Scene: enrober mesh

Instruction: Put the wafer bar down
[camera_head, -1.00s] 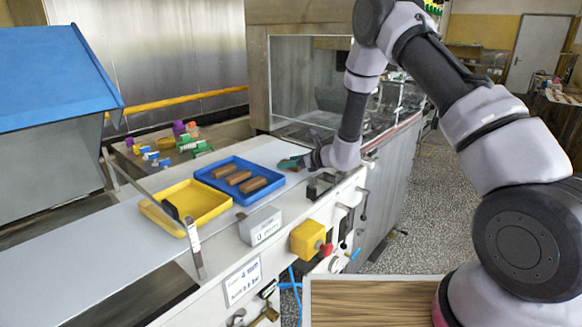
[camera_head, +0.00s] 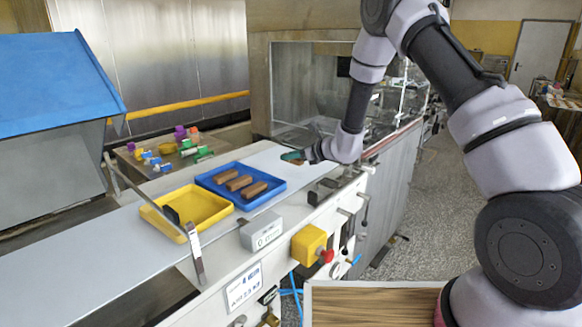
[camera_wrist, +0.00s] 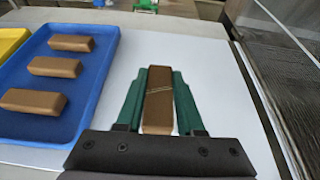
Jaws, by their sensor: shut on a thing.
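My gripper (camera_wrist: 159,100) has green fingers shut on a brown wafer bar (camera_wrist: 158,98), seen end-on along its length in the wrist view. Thin pale lines cross the bar's top. In the head view my gripper (camera_head: 292,156) is low over the white belt, right of and behind the blue tray. I cannot tell whether the bar touches the belt. The blue tray (camera_head: 262,201) holds three brown bars in a row, which also show in the wrist view at the left, beside my gripper.
The white belt (camera_wrist: 225,85) around my gripper is bare. An empty yellow tray (camera_head: 195,205) stands left of the blue tray. A clear-sided machine housing (camera_head: 305,90) rises behind. A grey box (camera_head: 262,230) and a yellow box with a red button (camera_head: 307,244) sit along the front edge.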

